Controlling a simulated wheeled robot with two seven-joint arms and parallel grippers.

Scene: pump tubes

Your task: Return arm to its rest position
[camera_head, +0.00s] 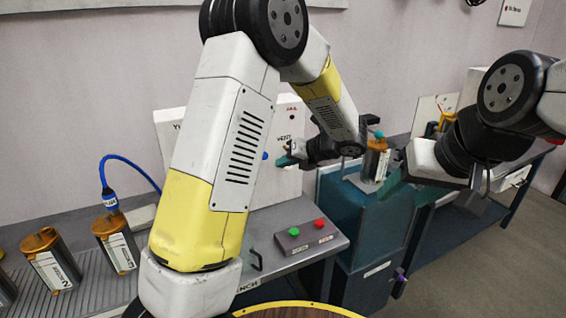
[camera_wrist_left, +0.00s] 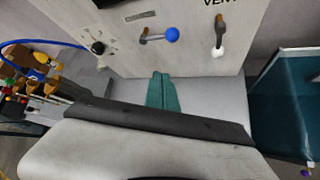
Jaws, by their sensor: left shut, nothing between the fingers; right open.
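My left arm comes in from the left, bends at a high elbow and reaches down to the right. Its gripper (camera_head: 287,160) is in front of the white panel (camera_head: 172,128), beside a blue knob (camera_head: 265,155). In the left wrist view its teal fingers (camera_wrist_left: 162,92) are together and empty, below the blue-knobbed lever (camera_wrist_left: 172,35). My right gripper (camera_head: 388,165) is open, coming in from the right near an orange-capped tube (camera_head: 375,162) on the teal cabinet. I cannot tell whether it touches that tube.
Several orange-capped tubes (camera_head: 50,262) stand on the ribbed bench at the left; a blue hose (camera_head: 130,162) ends above one. A button box (camera_head: 308,238) with green and red buttons sits on the bench. The teal cabinet (camera_head: 362,245) stands right of it. Open floor lies at lower right.

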